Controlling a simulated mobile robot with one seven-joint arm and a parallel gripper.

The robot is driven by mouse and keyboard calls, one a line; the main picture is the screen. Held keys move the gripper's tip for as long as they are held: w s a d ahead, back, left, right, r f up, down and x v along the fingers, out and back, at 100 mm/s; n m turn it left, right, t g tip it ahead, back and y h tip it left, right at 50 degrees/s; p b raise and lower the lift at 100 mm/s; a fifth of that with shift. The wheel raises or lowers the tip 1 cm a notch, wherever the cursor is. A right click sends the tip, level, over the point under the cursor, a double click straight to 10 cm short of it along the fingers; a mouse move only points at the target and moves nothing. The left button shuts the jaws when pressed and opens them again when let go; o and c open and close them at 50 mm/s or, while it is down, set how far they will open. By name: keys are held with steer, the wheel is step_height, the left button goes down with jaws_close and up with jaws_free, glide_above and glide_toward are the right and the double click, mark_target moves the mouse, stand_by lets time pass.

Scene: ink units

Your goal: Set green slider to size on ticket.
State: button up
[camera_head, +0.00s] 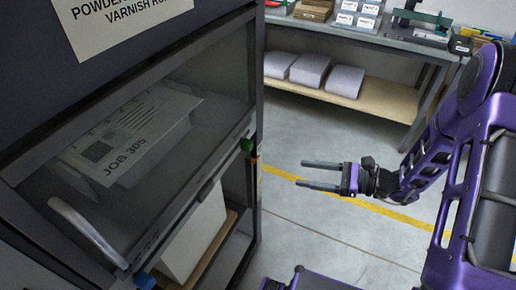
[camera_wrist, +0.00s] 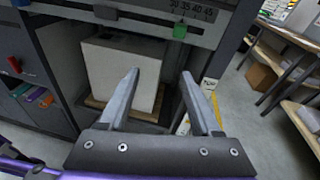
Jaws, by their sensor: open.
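The green slider (camera_head: 247,145) sits near the right end of the front rail of the dark cabinet. In the wrist view the green slider (camera_wrist: 180,30) hangs on a pale scale strip (camera_wrist: 195,12) with numbers, the last readable ones about 30, 35, 40 and 45. It stands below the left part of these numbers. A ticket (camera_head: 125,145) marked "JOB 305" lies behind the cabinet's window; its smaller print is too small to read. My gripper (camera_head: 322,176) is open and empty, right of the cabinet and apart from the slider. Its fingers (camera_wrist: 160,95) point toward the cabinet front.
A pale handle (camera_head: 88,232) and a blue knob (camera_head: 145,281) are on the cabinet front. A white block (camera_head: 193,238) stands on the shelf below. A bench (camera_head: 385,98) with paper stacks is behind. The floor around my gripper is clear.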

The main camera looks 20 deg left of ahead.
steer(key=w+r+m+t+y, duration=0.1)
steer(key=m+t+y, duration=0.1)
glide_toward(252, 146)
steer(key=a, duration=0.4)
steer(key=a+p, duration=0.1)
steer(key=a, duration=0.4)
steer(key=shift+w+a+r, duration=0.15)
steer(key=shift+w+a, duration=0.1)
steer(key=shift+a, duration=0.1)
jaws_close()
stand_by(1.1)
